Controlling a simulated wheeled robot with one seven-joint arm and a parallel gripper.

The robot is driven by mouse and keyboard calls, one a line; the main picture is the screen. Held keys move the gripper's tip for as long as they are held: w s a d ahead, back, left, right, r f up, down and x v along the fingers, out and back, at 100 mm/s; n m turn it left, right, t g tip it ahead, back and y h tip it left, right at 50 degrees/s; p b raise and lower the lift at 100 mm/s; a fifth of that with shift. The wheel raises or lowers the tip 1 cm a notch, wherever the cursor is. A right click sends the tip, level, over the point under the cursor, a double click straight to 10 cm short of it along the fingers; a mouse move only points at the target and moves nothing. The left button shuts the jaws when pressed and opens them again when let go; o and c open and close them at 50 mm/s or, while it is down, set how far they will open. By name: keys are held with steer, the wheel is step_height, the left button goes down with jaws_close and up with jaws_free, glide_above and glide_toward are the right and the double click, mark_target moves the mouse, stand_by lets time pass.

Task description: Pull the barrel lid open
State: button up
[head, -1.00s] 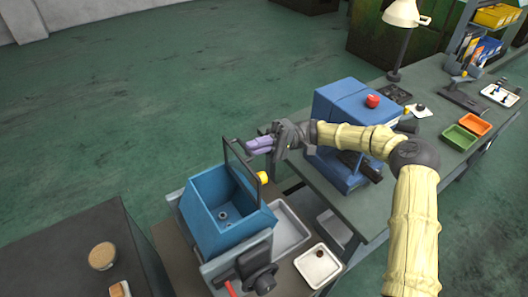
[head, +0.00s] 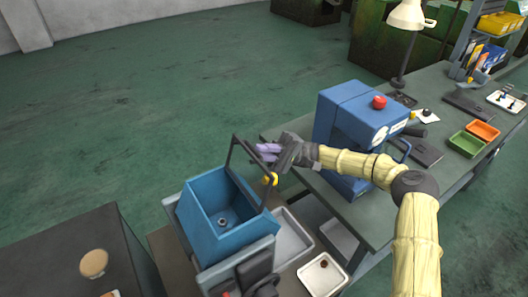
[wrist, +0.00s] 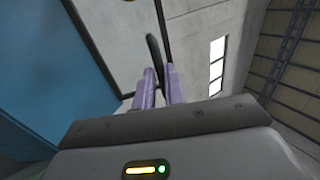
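The barrel (head: 196,215) is an open-topped blue box on the machine at the lower middle of the head view, with a round hub inside. Its lid (head: 233,152) is a dark frame with a see-through pane, raised steeply and leaning to the right of the opening. My gripper (head: 266,152) is at the right side of the lid, near its upper edge. In the wrist view, its purple fingers (wrist: 159,88) are close together around a dark bar (wrist: 153,52), apparently the lid's handle. The fingertip contact is partly hidden. The barrel's blue side (wrist: 50,70) fills the left.
A blue machine with a red button (head: 379,102) stands on the bench close under my arm. A white tray (head: 312,284) lies right of the barrel. A dark cabinet (head: 60,255) stands at the left.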

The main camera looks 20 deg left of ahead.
steer(key=o, duration=0.4)
steer(key=shift+c, duration=0.2)
steer(key=b+v, duration=0.3)
steer(key=v, duration=0.4)
steer(key=shift+d+f, duration=0.15)
steer(key=shift+d, duration=0.05)
steer(key=shift+w, duration=0.15)
